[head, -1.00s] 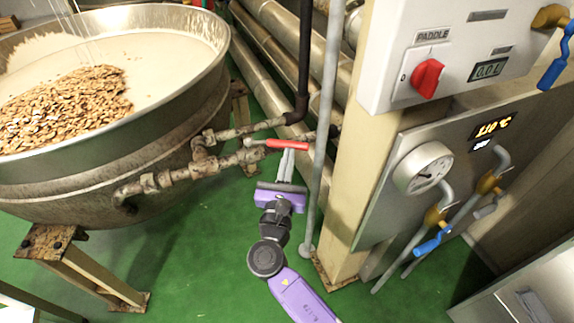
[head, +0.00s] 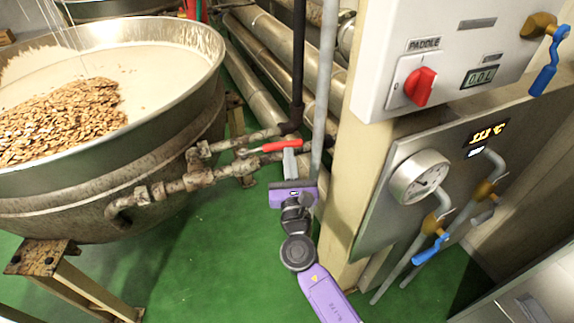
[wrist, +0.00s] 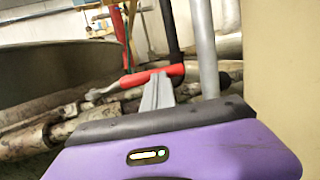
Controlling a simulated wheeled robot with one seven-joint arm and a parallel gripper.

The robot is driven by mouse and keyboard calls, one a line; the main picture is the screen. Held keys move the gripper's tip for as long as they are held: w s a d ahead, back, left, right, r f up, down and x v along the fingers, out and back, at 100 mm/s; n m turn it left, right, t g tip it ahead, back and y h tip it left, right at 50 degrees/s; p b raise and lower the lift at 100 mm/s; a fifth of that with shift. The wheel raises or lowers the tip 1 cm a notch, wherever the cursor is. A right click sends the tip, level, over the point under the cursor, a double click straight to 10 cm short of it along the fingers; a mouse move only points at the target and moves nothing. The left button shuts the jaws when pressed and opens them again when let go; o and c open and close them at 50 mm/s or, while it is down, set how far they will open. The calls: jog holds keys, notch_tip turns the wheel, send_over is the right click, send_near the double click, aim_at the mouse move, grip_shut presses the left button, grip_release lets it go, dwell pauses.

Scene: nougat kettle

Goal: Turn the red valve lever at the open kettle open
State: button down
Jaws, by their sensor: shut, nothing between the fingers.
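The red valve lever (head: 283,146) sits on the pipework beside the open kettle (head: 188,100). It points to the right, roughly along the pipe, toward the grey upright pipe. In the wrist view the red lever (wrist: 150,75) runs across, just beyond my fingertips. My gripper (head: 290,152) is shut and empty, with its fingers pointing up at the lever's underside or near side. In the wrist view my gripper (wrist: 157,80) overlaps the lever's middle; whether it touches I cannot tell. The kettle holds a pale mass with a heap of almonds.
A grey upright pipe (head: 325,80) and a dark vertical pipe (head: 298,60) stand close to the lever. A beige post (head: 355,150) with a control panel (head: 440,50), gauge (head: 419,177) and blue-handled valves (head: 431,249) is at the right.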

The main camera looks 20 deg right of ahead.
jog(key=shift+f+b+x, duration=0.1)
jog(key=shift+b+x, duration=0.05)
jog(key=shift+x, duration=0.5)
jog(key=shift+f+b+x, duration=0.15)
jog(key=shift+x, duration=0.5)
jog(key=shift+d+r, duration=0.1)
jog(key=shift+d, duration=0.15)
